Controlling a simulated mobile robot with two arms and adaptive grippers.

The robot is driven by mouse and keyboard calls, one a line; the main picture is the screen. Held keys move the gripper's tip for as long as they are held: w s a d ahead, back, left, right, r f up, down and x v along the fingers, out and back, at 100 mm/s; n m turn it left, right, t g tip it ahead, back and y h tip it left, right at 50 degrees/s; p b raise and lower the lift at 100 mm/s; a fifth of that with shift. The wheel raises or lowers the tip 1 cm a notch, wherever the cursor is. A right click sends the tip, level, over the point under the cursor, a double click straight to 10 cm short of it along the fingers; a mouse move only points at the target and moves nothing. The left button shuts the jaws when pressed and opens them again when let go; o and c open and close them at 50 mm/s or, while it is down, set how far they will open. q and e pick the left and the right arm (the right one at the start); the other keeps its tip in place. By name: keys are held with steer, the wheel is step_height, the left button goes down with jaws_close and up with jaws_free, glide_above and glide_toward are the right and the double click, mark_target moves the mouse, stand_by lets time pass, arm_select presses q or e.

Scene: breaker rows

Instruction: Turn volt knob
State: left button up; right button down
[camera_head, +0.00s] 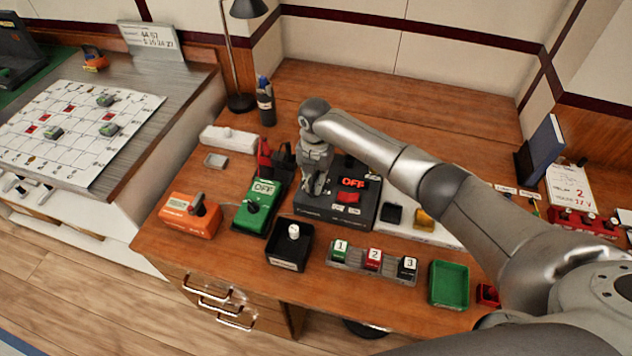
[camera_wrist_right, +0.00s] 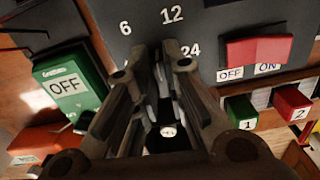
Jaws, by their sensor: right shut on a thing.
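The black power unit (camera_head: 325,212) stands on the wooden desk, with a display reading OFF and a red switch (camera_head: 348,197) on its top. In the wrist view, its panel (camera_wrist_right: 200,22) carries the marks 6, 12 and 24, with the red switch (camera_wrist_right: 256,50) by OFF and ON labels. My right gripper (camera_head: 314,188) points down at the left part of this unit. In the wrist view its fingers (camera_wrist_right: 162,55) are close together among the numbers, shut on the volt knob, which they hide. The knob's setting cannot be read. My left gripper is not in view.
A green box (camera_head: 258,208) marked OFF and an orange box (camera_head: 188,215) stand left of the unit. In front are a black tray (camera_head: 289,258), numbered blocks (camera_head: 372,258) and a green tray (camera_head: 449,285). The desk's back is clear.

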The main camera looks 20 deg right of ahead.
mark_target(314, 183)
steer(key=n+b, duration=0.1)
steer(key=n, duration=0.4)
steer(key=shift+w+a, duration=0.1)
steer(key=shift+a, duration=0.05)
steer(key=shift+n, duration=0.3)
stand_by(0.3)
steer(key=c, duration=1.5)
jaws_free()
step_height(314, 183, up, 12)
